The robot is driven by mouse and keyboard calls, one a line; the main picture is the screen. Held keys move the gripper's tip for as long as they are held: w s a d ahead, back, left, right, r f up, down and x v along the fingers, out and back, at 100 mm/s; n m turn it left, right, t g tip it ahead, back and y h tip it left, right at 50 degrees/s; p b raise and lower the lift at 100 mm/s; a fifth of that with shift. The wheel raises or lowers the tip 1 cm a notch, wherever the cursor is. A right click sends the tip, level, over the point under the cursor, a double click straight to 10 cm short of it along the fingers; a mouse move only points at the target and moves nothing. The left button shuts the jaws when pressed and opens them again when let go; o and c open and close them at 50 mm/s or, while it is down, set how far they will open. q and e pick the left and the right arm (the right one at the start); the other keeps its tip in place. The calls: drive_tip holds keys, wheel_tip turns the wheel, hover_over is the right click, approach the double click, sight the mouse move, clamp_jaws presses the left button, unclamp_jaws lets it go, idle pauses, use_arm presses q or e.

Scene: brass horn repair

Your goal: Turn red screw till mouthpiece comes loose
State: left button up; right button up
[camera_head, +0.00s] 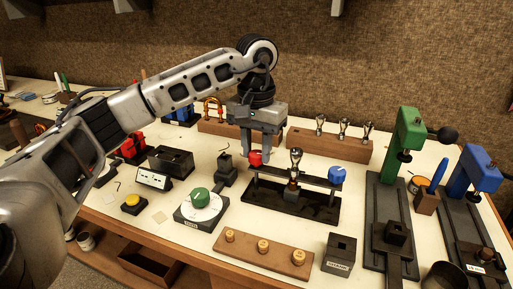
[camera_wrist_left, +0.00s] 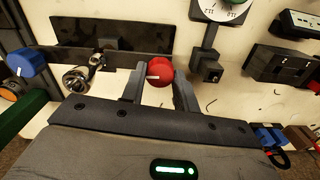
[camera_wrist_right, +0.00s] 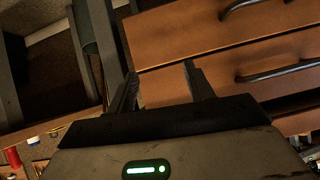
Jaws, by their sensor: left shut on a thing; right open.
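The red screw (camera_head: 255,159) is a round red knob at the left end of a black fixture (camera_head: 292,204) on the bench. A blue knob (camera_head: 337,174) is at the fixture's other end. The silver mouthpiece (camera_head: 295,163) stands upright between them. My left gripper (camera_head: 257,153) comes down from above and is shut on the red screw. In the left wrist view the red screw (camera_wrist_left: 160,71) sits between the fingers, with a white mark on its face. My right gripper (camera_wrist_right: 160,85) is open and empty in front of wooden drawers; it is not in the head view.
A green-knobbed dial (camera_head: 201,198) stands left of the fixture and a wooden peg board (camera_head: 262,254) in front. A wooden rack (camera_head: 328,145) with several mouthpieces is behind. Green (camera_head: 409,130) and blue (camera_head: 478,168) presses stand at right. Drawers (camera_wrist_right: 220,60) face my right gripper.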

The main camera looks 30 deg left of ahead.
sight(256, 153)
use_arm(q)
drive_tip(key=shift+r+m, duration=0.1)
drive_tip(key=shift+m, duration=0.6)
use_arm(e)
drive_tip(key=shift+a, duration=0.1)
use_arm(q)
drive_tip(key=o, duration=1)
drive_tip(key=shift+c, duration=0.2)
wheel_tip(256, 153, up, 16)
drive_tip(key=p, duration=0.3)
use_arm(e)
drive_tip(key=shift+d+r, duration=0.4)
drive_tip(key=shift+r, duration=0.2)
drive_tip(key=shift+a+r, duration=0.1)
drive_tip(key=shift+a, duration=0.05)
